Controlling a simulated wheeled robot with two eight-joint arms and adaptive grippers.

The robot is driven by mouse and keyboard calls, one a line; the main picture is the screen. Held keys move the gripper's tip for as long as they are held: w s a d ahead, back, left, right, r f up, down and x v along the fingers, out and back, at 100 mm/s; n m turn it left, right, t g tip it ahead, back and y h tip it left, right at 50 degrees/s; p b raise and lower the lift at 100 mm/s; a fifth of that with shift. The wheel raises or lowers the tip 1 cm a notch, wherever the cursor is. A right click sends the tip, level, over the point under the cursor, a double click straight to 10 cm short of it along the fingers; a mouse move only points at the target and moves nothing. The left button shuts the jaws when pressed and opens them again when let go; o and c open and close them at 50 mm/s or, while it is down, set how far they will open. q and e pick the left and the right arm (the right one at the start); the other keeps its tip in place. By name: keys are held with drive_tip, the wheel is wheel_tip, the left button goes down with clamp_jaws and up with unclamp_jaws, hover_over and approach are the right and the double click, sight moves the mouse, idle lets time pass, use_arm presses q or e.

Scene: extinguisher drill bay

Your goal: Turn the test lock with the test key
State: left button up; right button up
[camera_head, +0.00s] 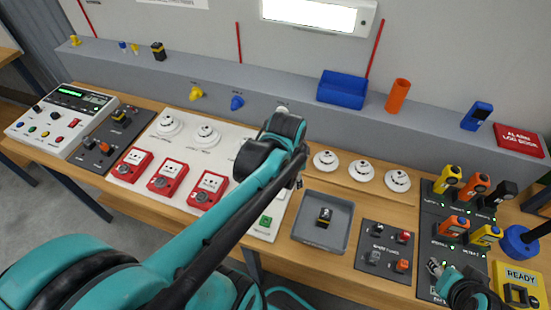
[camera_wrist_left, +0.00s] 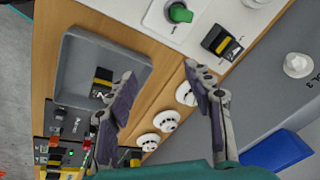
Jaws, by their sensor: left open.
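A grey tray (camera_head: 342,247) holds a black and yellow block (camera_head: 324,216); another such block (camera_wrist_left: 222,42) stands near the green piece. White detectors (camera_head: 363,171) line the table. Red call points (camera_head: 167,178) sit left of my arm. A blue bin (camera_head: 342,90) stands on the ledge.

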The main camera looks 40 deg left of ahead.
use_arm(q)
drive_tip(key=a+m+g+p, duration=0.1)
drive_tip(key=a, duration=0.1)
drive_tip(key=a+f+m+g, duration=0.1)
drive_tip(key=a, duration=0.1)
drive_tip(key=w+a+f+m+g+p, duration=0.1)
drive_tip(key=a+m, duration=0.1)
drive_tip(key=shift+a+f+h+p, duration=0.1)
drive_tip(key=shift+a+h+p, duration=0.2)
drive_tip(key=shift+a, duration=0.05)
wheel_tip(320, 180, down, 8)
drive_tip(key=b, duration=0.2)
drive_tip(key=shift+b, duration=0.3)
use_arm(e)
drive_tip(key=shift+r, duration=0.45)
use_arm(q)
clamp_jaws()
